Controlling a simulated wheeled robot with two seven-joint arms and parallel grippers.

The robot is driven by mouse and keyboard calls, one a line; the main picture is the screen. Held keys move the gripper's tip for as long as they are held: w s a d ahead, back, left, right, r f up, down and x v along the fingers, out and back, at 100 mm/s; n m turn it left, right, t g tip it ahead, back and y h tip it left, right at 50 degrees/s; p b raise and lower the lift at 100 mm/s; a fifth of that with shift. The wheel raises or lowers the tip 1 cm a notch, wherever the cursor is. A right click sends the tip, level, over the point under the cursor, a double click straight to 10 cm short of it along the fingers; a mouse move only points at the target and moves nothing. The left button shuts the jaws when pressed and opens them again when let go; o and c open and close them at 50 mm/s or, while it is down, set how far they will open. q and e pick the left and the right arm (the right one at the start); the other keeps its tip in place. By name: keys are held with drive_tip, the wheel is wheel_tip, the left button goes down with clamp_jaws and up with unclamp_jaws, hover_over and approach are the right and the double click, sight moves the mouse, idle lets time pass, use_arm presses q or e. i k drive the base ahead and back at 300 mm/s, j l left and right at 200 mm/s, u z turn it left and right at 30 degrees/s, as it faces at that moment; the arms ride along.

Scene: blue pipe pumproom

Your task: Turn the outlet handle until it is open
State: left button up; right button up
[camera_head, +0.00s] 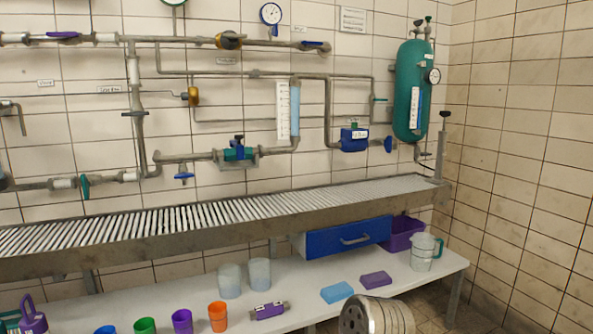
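Several valve handles sit on the grey pipework on the tiled wall, and I cannot tell which is the outlet handle because the labels are too small to read. A purple handle (63,35) lies along the top left pipe. A dark blue handle (315,43) lies along the pipe at top right. A teal handle (85,187) points down on the lower left pipe. A blue handle (183,176) hangs below the middle pipe. A blue knob (388,144) sits right of the blue pump (354,139). Neither gripper is in view.
A slatted metal trough (250,225) juts out below the pipes. A green tank (412,90) stands on the right. Under the trough, a white bench (300,290) holds cups, beakers, a jug (425,252) and a purple bin (402,234).

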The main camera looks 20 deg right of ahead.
sight(388, 141)
drive_tip(key=z, duration=1.35)
drive_tip(key=i+l, duration=0.25)
